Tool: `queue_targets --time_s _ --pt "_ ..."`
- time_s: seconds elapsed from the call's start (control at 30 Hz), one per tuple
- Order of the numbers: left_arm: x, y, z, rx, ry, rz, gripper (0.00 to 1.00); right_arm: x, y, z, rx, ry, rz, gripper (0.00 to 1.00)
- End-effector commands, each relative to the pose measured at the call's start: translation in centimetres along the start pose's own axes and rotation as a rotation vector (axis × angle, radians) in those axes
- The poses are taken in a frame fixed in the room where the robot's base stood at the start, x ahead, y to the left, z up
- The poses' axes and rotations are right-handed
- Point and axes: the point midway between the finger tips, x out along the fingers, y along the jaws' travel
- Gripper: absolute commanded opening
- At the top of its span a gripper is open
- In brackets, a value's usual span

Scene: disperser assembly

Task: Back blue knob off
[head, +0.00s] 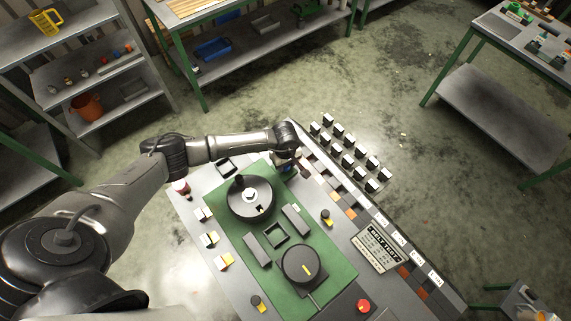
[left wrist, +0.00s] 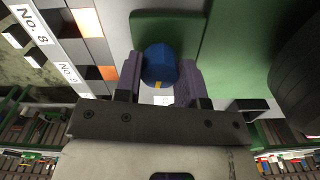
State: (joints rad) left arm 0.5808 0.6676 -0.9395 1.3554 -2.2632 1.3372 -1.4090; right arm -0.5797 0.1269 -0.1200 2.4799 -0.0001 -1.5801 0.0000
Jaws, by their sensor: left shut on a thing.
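My left gripper (head: 291,164) is at the back corner of the green mat, its arm reaching in from the left. In the left wrist view the blue knob (left wrist: 160,65) sits between the two purplish fingers (left wrist: 160,85), which touch its sides; the gripper is shut on it. The knob has a small yellow mark at its lower edge. In the head view the knob is mostly hidden by the gripper. I cannot tell whether the knob is seated or lifted. My right gripper is not in view.
The green mat (head: 326,262) lies on the grey bench and carries a round black unit (head: 266,205) and a large dark dial (head: 302,264) with a yellow mark. Several white-and-black blocks (head: 348,153) stand along the bench's back edge.

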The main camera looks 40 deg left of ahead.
Motion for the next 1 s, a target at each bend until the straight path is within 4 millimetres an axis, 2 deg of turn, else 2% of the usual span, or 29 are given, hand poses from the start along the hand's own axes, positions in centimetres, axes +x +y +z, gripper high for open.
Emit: queue_targets --time_s 0.4,1.0 --pt "0.1 0.0 -0.1 -0.395 0.001 0.0 0.13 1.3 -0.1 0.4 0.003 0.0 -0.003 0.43" --pt "0.0 0.0 0.0 -0.965 0.001 0.001 0.13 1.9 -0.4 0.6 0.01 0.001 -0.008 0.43"
